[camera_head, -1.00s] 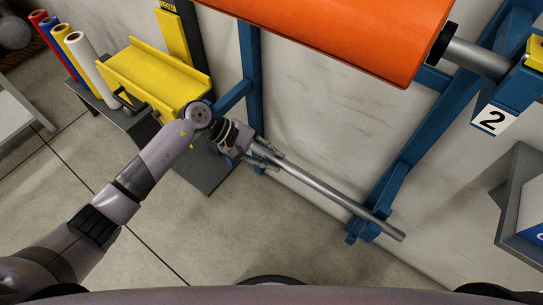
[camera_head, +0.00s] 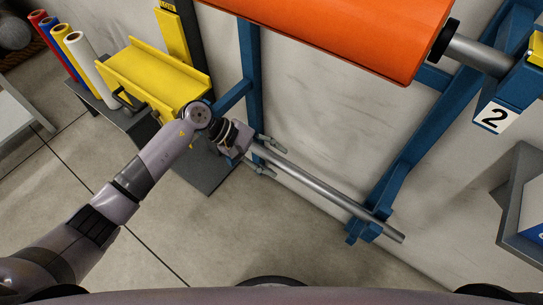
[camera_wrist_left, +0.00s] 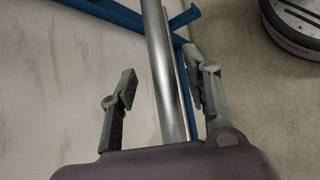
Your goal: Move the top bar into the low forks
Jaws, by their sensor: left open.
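The grey metal bar (camera_head: 325,191) lies low along the blue rack, slanting down to the right. Its right part rests at a low blue fork (camera_head: 362,229), with its end sticking out past it. My left gripper (camera_head: 275,160) is open at the bar's left part, one finger on each side. In the left wrist view the bar (camera_wrist_left: 165,70) runs between the spread fingers of the gripper (camera_wrist_left: 163,90), nearer the right finger. The bar's left end and the left fork are hidden by my gripper and arm. My right gripper is not in view.
A large orange roll (camera_head: 335,30) on a grey shaft (camera_head: 478,57) hangs above the bar. A blue post (camera_head: 250,70) and a yellow cradle (camera_head: 150,80) stand near my left arm. A grey box (camera_head: 520,195) is at right. The floor in front is clear.

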